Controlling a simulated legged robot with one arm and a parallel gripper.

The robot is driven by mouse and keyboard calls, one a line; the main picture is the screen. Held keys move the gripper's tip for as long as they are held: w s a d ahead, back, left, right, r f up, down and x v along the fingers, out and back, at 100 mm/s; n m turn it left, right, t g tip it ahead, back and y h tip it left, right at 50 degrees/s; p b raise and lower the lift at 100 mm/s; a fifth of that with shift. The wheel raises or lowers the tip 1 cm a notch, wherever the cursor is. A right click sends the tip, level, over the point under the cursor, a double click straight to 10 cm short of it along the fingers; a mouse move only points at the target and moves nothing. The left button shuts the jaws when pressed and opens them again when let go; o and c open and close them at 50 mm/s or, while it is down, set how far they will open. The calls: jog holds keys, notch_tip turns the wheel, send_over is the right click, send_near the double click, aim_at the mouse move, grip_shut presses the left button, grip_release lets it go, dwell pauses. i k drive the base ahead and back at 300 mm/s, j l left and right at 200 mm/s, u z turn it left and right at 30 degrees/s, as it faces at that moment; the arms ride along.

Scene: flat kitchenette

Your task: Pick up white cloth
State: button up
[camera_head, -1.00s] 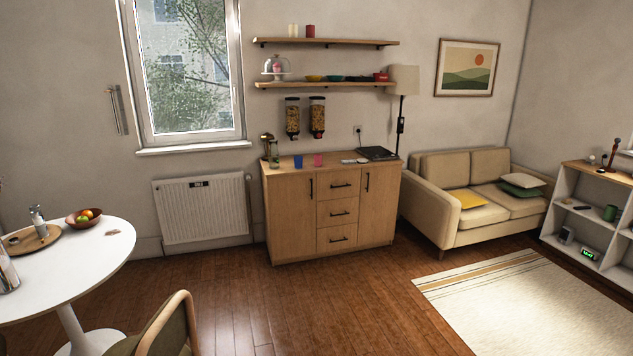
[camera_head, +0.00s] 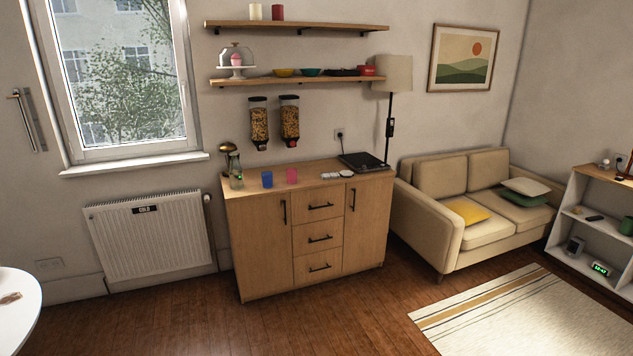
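No white cloth can be made out for certain. Small white flat items (camera_head: 331,175) lie on top of the wooden sideboard (camera_head: 262,237), left of a black flat appliance (camera_head: 362,162). They are too small to tell whether one is a cloth. My gripper is not in view.
The sideboard also carries a blue cup (camera_head: 267,179) and a pink cup (camera_head: 292,175). A white round table (camera_head: 22,315) is at the lower left edge. A beige sofa (camera_head: 432,223), a striped rug (camera_head: 520,315) and a white shelf (camera_head: 573,213) are at right. The wooden floor before the sideboard is clear.

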aim_at(327, 175)
jog(key=i, duration=0.75)
jog(key=i+u, duration=0.1)
jog(key=i, duration=0.65)
jog(key=i+l, duration=0.15)
jog(key=i, duration=1.35)
jog(key=i+l+u, duration=0.1)
jog(key=i, duration=0.65)
jog(key=i+l+u, duration=0.2)
jog(key=i, duration=0.2)
jog(key=i+l+u, duration=0.2)
jog(key=i, duration=0.2)
jog(key=i+j, duration=0.05)
